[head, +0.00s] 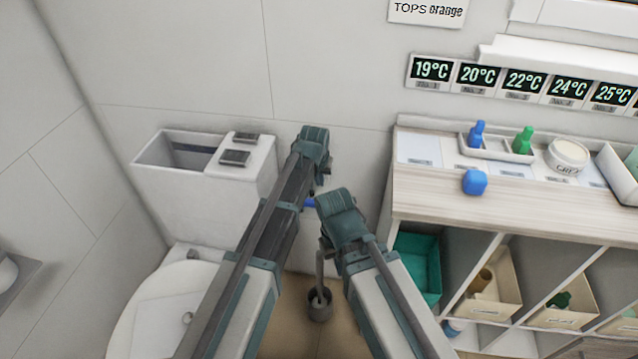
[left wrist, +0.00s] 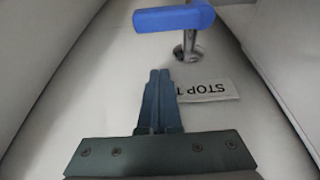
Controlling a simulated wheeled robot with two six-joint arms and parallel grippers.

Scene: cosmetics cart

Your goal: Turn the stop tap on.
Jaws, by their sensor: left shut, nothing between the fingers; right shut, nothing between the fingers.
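The stop tap has a blue lever handle (left wrist: 173,18) on a short metal stem (left wrist: 188,48) coming out of the white wall panel. In the left wrist view the handle lies nearly level across the picture, mostly left of the stem. A label reading "STOP T…" (left wrist: 207,90) is upside down beside it, its end cut off. My left gripper (left wrist: 160,74) is shut and empty, apart from the handle and pointing towards it. In the head view a bit of the blue handle (head: 310,202) shows between my left gripper (head: 322,172) and my right gripper (head: 343,218), which is shut and empty.
A white toilet with an open cistern (head: 165,200) stands on the left. A toilet brush holder (head: 319,304) is on the floor below my right gripper. A shelf unit (head: 425,208) with bins and bottles closes off the right side. The gap between is narrow.

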